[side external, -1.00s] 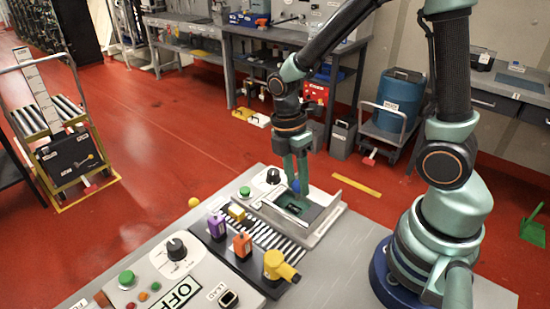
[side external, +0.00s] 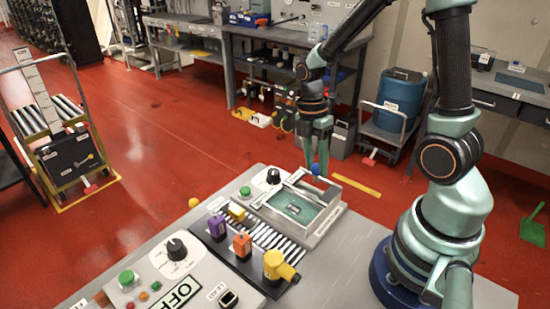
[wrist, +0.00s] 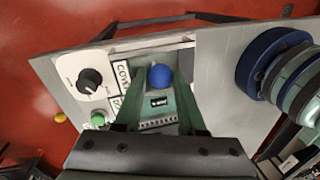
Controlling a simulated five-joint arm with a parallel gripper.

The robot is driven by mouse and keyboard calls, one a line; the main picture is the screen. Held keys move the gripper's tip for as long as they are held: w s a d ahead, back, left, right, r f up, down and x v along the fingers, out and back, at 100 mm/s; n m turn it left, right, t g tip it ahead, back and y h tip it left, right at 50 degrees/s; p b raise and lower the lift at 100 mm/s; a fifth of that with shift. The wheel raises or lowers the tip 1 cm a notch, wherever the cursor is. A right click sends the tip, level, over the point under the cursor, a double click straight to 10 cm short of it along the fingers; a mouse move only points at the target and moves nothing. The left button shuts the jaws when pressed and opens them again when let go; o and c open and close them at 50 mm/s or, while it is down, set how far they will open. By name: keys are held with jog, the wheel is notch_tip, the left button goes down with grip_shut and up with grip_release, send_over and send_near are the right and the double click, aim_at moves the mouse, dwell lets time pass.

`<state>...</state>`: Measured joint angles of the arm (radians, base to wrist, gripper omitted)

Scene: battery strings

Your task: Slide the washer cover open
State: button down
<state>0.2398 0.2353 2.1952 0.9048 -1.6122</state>
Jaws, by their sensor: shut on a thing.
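The washer (side external: 322,224) is a grey box set in the worktop. Its teal interior (side external: 290,214) shows, with a small dark-and-white item (side external: 294,207) inside. The cover's blue ball knob (side external: 315,169) is at the far side of the box; in the wrist view the knob (wrist: 160,77) sits between my fingers. The cover panel is hard to tell apart from the rim. My gripper (side external: 318,174) points down at the far edge and is shut on the knob; in the wrist view its green fingers (wrist: 160,88) flank it.
A black dial (side external: 273,176) and a green button (side external: 244,191) are left of the washer. Purple, orange and yellow handles (side external: 277,265) stand in front. A control panel with an OFF sign (side external: 177,293) is nearer. Beyond the bench is red floor.

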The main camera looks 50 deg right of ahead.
aim_at(308, 178)
jog(key=shift+d, duration=0.3)
jog(key=shift+w, duration=0.1)
jog(key=c, duration=0.5)
grip_release()
jog(key=r, duration=0.4)
jog(key=w+r, duration=0.1)
jog(key=r, duration=0.3)
jog(key=w+r, duration=0.1)
jog(key=r, duration=0.3)
jog(key=shift+d, duration=0.25)
jog(key=s+a+r+m+t, duration=0.1)
jog(key=a+m+t, duration=0.1)
jog(key=m, duration=0.3)
jog(key=a+r+m+t, duration=0.2)
jog(key=a+m+t, duration=0.1)
jog(key=m, duration=0.2)
jog(key=s+a+r+m+t, duration=0.1)
jog(key=a+m+t, duration=0.1)
jog(key=m, duration=0.3)
jog(key=shift+s+a+r+m+t+h, duration=0.3)
jog(key=shift+a+m+t, duration=0.1)
jog(key=shift+a, duration=0.2)
